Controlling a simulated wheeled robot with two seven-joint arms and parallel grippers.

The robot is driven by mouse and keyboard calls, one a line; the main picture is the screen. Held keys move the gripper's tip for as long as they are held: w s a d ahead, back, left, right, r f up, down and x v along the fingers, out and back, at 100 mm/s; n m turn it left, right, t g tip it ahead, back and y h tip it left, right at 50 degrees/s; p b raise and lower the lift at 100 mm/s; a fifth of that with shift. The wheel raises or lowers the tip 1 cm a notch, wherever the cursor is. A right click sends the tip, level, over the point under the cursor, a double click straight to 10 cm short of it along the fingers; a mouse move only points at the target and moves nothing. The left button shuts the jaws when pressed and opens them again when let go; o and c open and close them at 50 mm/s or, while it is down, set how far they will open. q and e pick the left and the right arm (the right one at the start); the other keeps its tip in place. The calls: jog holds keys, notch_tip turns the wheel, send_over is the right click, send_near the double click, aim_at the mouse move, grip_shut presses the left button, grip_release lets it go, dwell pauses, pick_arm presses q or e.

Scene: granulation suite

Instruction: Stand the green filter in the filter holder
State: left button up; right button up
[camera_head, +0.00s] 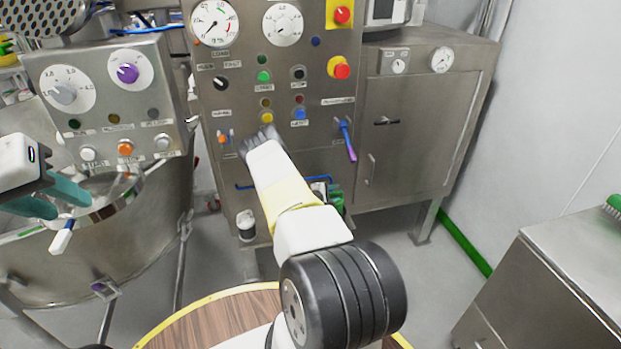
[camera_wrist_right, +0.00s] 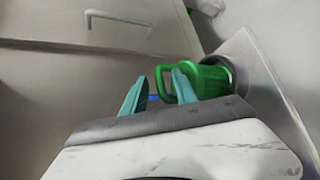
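The green filter (camera_wrist_right: 210,82) has a looped handle and sits at a grey round collar (camera_wrist_right: 236,72) on a metal panel in the right wrist view. I cannot tell whether this collar is the filter holder, or how far the filter is in it. In the head view, green parts (camera_head: 336,198) show low behind my right arm, partly hidden. My right gripper (camera_wrist_right: 160,85) is open, its teal fingers apart near the handle; contact is unclear. Its fingers are hidden in the head view. My left gripper (camera_head: 52,197) is open at the far left, with nothing seen between its fingers.
A large steel vessel (camera_head: 130,240) is at left. A metal cabinet (camera_head: 425,110) stands right of the panel, and a steel unit (camera_head: 560,280) at lower right. Open floor lies between.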

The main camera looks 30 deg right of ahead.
jog(key=shift+r, duration=0.15)
jog(key=shift+w+r, duration=0.1)
jog(key=shift+r, duration=0.25)
jog(key=v, duration=1.2)
jog(key=s+a+r+m+g+y, duration=0.1)
jog(key=s+a+r+m+g, duration=0.15)
jog(key=r, duration=0.55)
jog(key=s+a+r+m+g+y, duration=0.1)
jog(key=s+r+m, duration=0.2)
jog(key=r, duration=0.5)
jog(key=s+a+r+m+g+y, duration=0.1)
jog(key=s+a+r+m, duration=0.15)
jog(key=r, duration=0.55)
jog(key=s+a+r+m+t+y, duration=0.1)
jog(key=s+a+r+t+y, duration=0.4)
jog(key=s+a+r+y, duration=0.6)
jog(key=s+a+r, duration=1)
jog(key=s+a, duration=0.1)
jog(key=a, duration=0.1)
jog(key=shift+a+r+t, duration=0.15)
jog(key=shift+t, duration=0.1)
